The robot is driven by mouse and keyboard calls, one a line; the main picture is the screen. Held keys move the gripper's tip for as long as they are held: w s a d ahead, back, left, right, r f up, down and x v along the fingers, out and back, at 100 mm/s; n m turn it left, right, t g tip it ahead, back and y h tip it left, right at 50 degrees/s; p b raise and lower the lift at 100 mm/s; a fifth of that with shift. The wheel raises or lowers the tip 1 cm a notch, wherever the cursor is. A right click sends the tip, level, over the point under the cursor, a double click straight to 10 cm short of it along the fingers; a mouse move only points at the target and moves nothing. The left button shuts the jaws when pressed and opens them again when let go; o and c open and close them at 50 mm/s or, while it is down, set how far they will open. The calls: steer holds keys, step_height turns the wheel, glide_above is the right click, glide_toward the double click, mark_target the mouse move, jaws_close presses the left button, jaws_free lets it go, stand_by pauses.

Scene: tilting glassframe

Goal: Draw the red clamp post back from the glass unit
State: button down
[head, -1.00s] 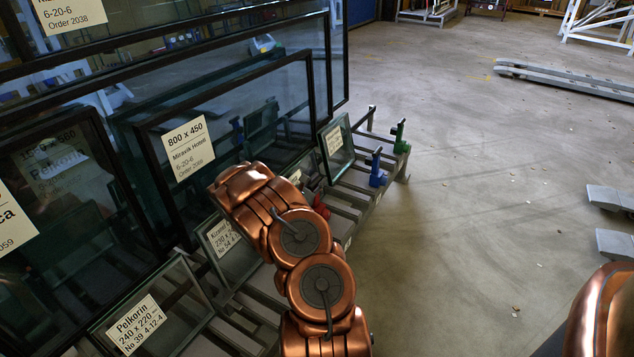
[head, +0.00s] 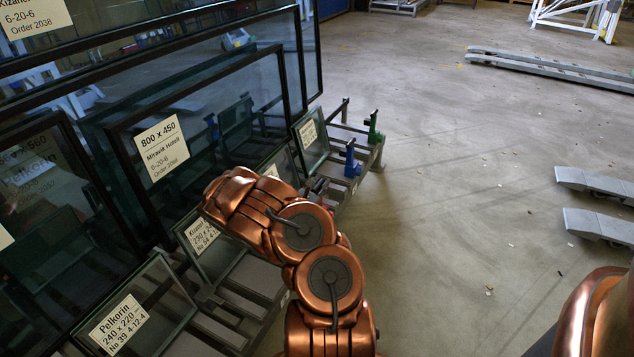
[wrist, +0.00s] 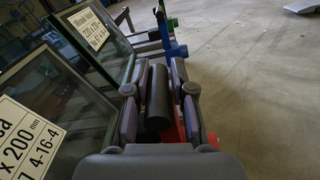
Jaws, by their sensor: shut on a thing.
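In the wrist view my gripper (wrist: 160,72) is shut, with a grey finger on each side of a dark cylinder. The cylinder appears to belong to the red clamp post (wrist: 211,140), whose red parts show low and right, behind the right finger. A glass unit (wrist: 66,112) with a "200 mm" label leans left of the gripper, its edge close to the left finger. Whether the post touches the glass is hidden. In the head view my copper arm covers the gripper and most of the post; a small glass unit (head: 281,163) shows behind the arm.
A blue clamp post (head: 352,158) and a green one (head: 373,127) stand farther along the grey rack (head: 338,200). Large framed panes (head: 215,120) lean at the left. Grey ramps (head: 598,228) lie at the right.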

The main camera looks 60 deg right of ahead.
steer(key=c, duration=1.1)
jaws_free()
steer(key=shift+s, duration=0.15)
steer(key=shift+o, duration=0.2)
steer(key=shift+a, duration=0.6)
steer(key=s+a, duration=0.1)
steer(key=a, duration=0.9)
steer(key=shift+s+a, duration=0.25)
